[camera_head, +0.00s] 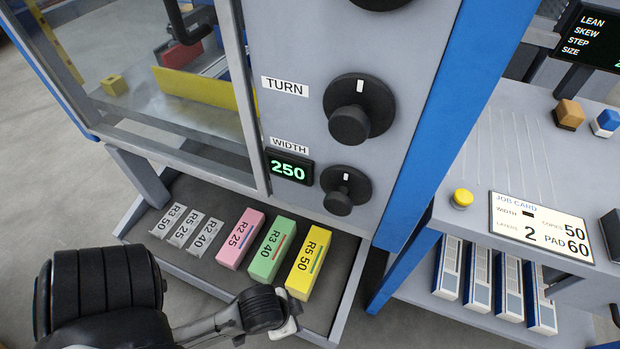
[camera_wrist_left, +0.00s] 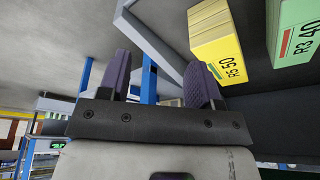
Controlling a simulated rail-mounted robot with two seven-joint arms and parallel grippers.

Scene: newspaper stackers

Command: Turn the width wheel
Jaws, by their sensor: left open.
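The width wheel (camera_head: 346,189) is a black knob with a white index mark, pointing about straight up, on the grey machine panel. The WIDTH label (camera_head: 289,145) and a green display (camera_head: 289,167) reading 250 sit to its left. My left arm reaches in low in the head view, its wrist below the wheel and near the tray's front edge, apart from the wheel. In the left wrist view my left gripper (camera_wrist_left: 162,82) is open, its two dark fingers apart with nothing between them. Its fingertips are not clear in the head view. My right gripper is not in view.
A larger TURN wheel (camera_head: 359,108) sits above. A tray (camera_head: 343,304) below holds pink (camera_head: 240,238), green (camera_head: 271,250) and yellow (camera_head: 308,263) blocks. A job card (camera_head: 541,226) and yellow button (camera_head: 462,198) are on the right bench. Space before the width wheel is clear.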

